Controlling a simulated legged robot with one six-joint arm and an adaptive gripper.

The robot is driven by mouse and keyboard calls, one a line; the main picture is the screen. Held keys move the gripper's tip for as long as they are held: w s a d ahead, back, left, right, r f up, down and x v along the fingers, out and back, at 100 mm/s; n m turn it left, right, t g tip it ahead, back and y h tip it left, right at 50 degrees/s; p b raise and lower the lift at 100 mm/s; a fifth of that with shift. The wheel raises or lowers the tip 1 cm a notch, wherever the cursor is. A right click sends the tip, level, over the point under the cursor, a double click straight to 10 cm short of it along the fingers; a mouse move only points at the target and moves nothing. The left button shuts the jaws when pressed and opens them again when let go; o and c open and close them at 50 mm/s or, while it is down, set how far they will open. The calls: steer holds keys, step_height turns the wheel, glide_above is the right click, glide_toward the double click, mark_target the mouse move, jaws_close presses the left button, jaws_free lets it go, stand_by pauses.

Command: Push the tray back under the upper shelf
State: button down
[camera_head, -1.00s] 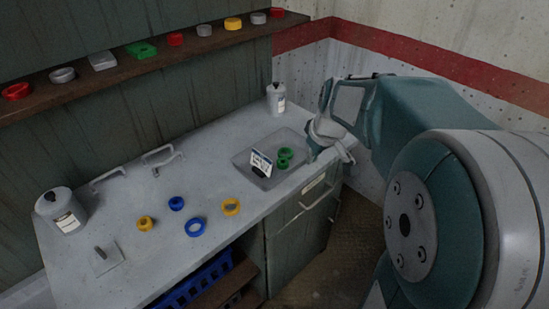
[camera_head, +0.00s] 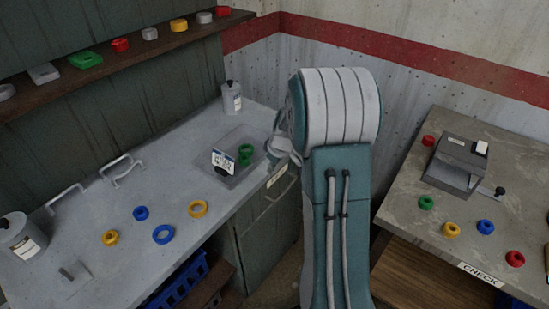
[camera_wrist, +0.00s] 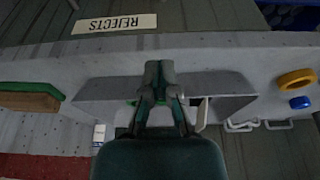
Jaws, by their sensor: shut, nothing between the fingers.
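The tray (camera_head: 233,174) is a shallow grey tray on the grey worktop, near its front right edge. My gripper (camera_head: 281,150) is at the tray's right end, partly hidden by my arm in the head view. In the wrist view my gripper (camera_wrist: 159,74) is shut and empty, in front of the tray's wall (camera_wrist: 215,84). Whether it touches the tray I cannot tell. The upper shelf (camera_head: 140,58) is a brown board on the back wall at the left.
Grey canisters (camera_head: 232,98) and handles (camera_head: 122,170) stand along the worktop's back. Loose blue (camera_head: 163,234) and yellow rings (camera_head: 198,208) lie left of the tray. A "REJECTS" label (camera_wrist: 115,24) is on the front edge. A second table (camera_head: 410,205) stands at the right.

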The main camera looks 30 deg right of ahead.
mark_target(258, 171)
steer(key=w, duration=0.1)
steer(key=w+f, duration=0.1)
steer(key=w+a, duration=0.1)
steer(key=shift+a+f, duration=0.1)
steer(key=shift+f, duration=0.2)
steer(key=shift+w+a, duration=0.2)
steer(key=shift+w, duration=0.4)
